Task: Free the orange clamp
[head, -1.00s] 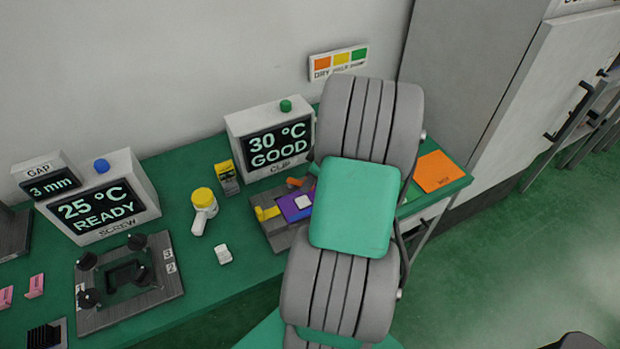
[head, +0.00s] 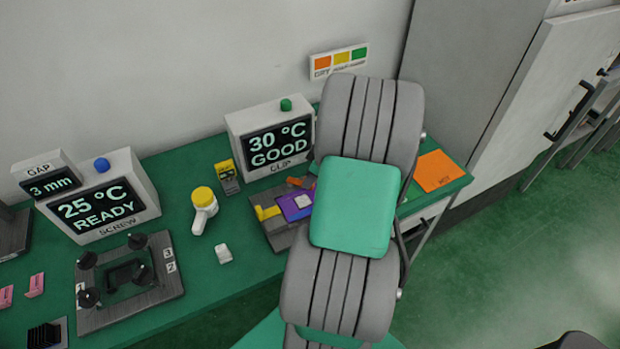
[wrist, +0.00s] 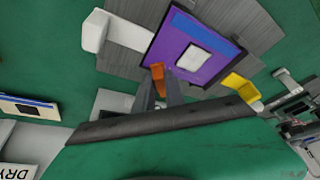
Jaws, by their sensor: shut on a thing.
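The orange clamp (wrist: 160,80) shows in the wrist view at the lower edge of the purple board (wrist: 167,52), between the tips of my gripper (wrist: 162,90). My gripper is shut on it. In the head view a small part of the orange clamp (head: 296,182) shows left of my arm, next to the purple board (head: 296,206). A yellow clamp (wrist: 241,86) sits at the board's right corner in the wrist view. It also shows in the head view (head: 267,213). My arm hides the gripper and the right part of the fixture in the head view.
The 30 °C GOOD display box (head: 272,140) stands behind the fixture. A yellow-capped bottle (head: 204,205), a small white block (head: 223,254) and a knobbed plate (head: 128,275) lie to the left. An orange mat (head: 436,171) lies right of my arm.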

